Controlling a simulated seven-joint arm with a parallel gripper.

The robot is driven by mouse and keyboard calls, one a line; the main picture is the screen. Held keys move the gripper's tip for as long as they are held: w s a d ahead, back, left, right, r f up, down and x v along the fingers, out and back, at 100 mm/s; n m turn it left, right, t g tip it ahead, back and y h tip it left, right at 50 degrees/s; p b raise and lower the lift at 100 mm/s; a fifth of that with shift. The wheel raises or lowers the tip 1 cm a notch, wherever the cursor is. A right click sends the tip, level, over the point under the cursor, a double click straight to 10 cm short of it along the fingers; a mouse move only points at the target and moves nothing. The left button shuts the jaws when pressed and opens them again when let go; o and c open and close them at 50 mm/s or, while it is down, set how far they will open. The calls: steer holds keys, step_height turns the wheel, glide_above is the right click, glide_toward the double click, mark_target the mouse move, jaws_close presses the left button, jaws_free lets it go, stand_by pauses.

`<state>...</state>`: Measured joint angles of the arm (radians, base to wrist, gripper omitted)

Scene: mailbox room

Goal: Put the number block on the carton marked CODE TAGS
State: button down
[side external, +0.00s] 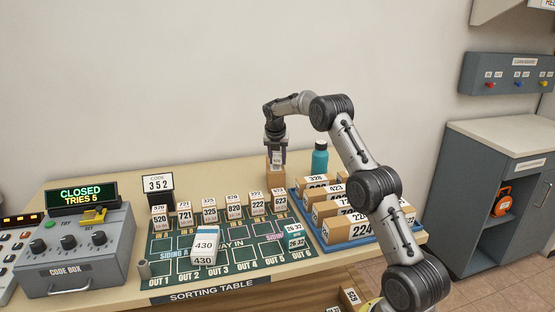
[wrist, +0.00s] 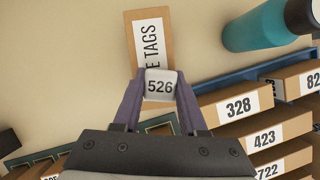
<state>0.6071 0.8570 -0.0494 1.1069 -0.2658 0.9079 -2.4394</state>
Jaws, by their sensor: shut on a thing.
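The number block (wrist: 160,85), a small white block marked 526, is between the purple fingers of my gripper (wrist: 158,92) in the wrist view. My gripper is shut on it. In the side view my gripper (side external: 277,155) points down at the back of the table, over the tan carton (side external: 276,174). The carton also shows in the wrist view (wrist: 152,38), with a white label reading "E TAGS"; the rest of the label is hidden behind the block and gripper. I cannot tell whether the block touches the carton.
A teal bottle (side external: 320,159) stands right of the carton. A blue tray (side external: 308,232) of numbered boxes lies in front. A green sorting board (side external: 165,270) holds several numbered boxes and a white 430 block (side external: 205,246).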

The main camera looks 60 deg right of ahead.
steer(key=shift+f, duration=0.15)
steer(key=shift+c, duration=2.3)
jaws_free()
